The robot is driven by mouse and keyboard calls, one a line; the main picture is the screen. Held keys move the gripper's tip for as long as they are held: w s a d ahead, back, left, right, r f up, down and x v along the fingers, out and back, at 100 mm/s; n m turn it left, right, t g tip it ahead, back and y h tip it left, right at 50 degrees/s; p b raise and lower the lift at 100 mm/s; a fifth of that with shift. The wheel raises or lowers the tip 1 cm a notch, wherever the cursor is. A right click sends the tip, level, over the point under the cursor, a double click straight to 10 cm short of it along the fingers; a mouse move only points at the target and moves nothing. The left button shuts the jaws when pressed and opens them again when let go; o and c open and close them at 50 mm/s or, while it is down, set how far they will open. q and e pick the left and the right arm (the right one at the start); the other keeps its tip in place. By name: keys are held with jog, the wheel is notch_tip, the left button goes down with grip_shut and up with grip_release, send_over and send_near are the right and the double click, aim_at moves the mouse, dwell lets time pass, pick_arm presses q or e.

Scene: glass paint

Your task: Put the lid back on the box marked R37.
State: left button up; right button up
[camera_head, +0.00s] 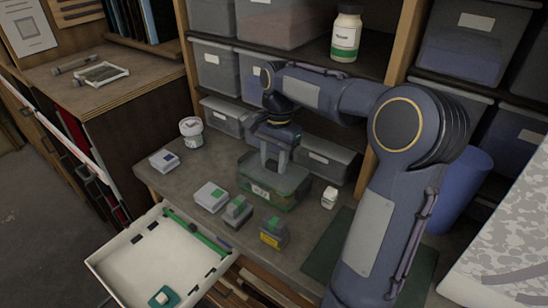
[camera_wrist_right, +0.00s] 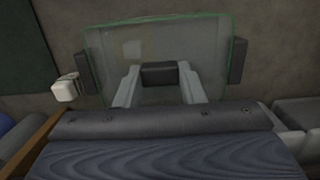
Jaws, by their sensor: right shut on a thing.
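A clear, green-tinted box (camera_head: 284,196) stands on the bench, with a pale label on its front too small to read surely. A see-through lid (camera_wrist_right: 190,40) with green edges and a dark handle block (camera_wrist_right: 158,75) shows in the right wrist view. My right gripper (camera_head: 272,164) comes down from above over the box and is shut on the lid's handle, with a finger at each side. The lid lies level at the top of the box; I cannot tell if it is fully seated. My left gripper is not in view.
Small grey-and-green boxes (camera_head: 210,196) stand left of the box, with a yellow-labelled one (camera_head: 273,233) in front. A small white bottle (camera_head: 329,197) is close on its right. A white open drawer (camera_head: 150,262) juts out at front left. Shelf bins (camera_head: 326,160) stand close behind.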

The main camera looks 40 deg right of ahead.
jog(key=shift+f, duration=0.5)
dwell(1.2)
jog(key=shift+f, duration=0.1)
dwell(0.5)
jog(key=o, duration=1.1)
jog(key=shift+c, duration=0.2)
jog(key=shift+o, duration=0.5)
jog(key=o, duration=0.4)
